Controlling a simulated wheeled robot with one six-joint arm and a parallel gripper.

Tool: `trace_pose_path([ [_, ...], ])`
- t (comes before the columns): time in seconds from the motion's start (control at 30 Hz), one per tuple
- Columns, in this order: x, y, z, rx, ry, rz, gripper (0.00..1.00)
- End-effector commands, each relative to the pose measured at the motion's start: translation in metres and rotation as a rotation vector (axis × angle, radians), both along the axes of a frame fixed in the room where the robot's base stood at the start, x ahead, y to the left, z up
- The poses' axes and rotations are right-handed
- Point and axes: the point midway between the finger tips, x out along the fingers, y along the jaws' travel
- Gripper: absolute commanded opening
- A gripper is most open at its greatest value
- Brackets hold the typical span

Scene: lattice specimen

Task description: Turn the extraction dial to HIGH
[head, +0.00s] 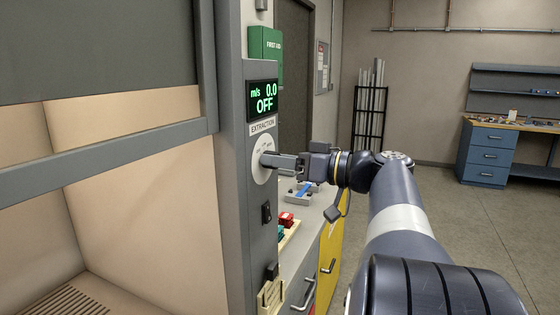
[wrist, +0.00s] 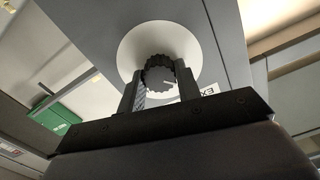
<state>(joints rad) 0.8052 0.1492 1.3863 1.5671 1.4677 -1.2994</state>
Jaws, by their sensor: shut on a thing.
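The extraction dial (head: 262,158) is a round white plate with a dark knob on the grey post of the fume hood, under a label reading EXTRACTION (head: 262,125). The display (head: 263,99) above it reads m/s 0.0 and OFF. My gripper (head: 272,159) reaches the knob from the right. In the wrist view, the ridged dark knob (wrist: 160,74) sits between my two fingers, which are shut on it. The white plate (wrist: 130,45) shows around it. The fingers hide part of the dial's markings, and the HIGH mark cannot be made out.
A dark switch (head: 266,212) is on the post below the dial. The hood sash (head: 110,155) and its opening are at left. A bench with red and green items (head: 286,221) lies behind the post. A green first aid box (head: 265,45) hangs above. Open floor lies at right.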

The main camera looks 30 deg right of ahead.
Motion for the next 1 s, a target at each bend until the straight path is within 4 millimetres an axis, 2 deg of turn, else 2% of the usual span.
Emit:
trace_pose_path([
  [0.27,0.0002,-0.0003,-0.0003,0.132,0.103,0.0,0.09],
  [1.0,0.0009,-0.0012,0.0014,0.686,0.535,0.0,0.09],
])
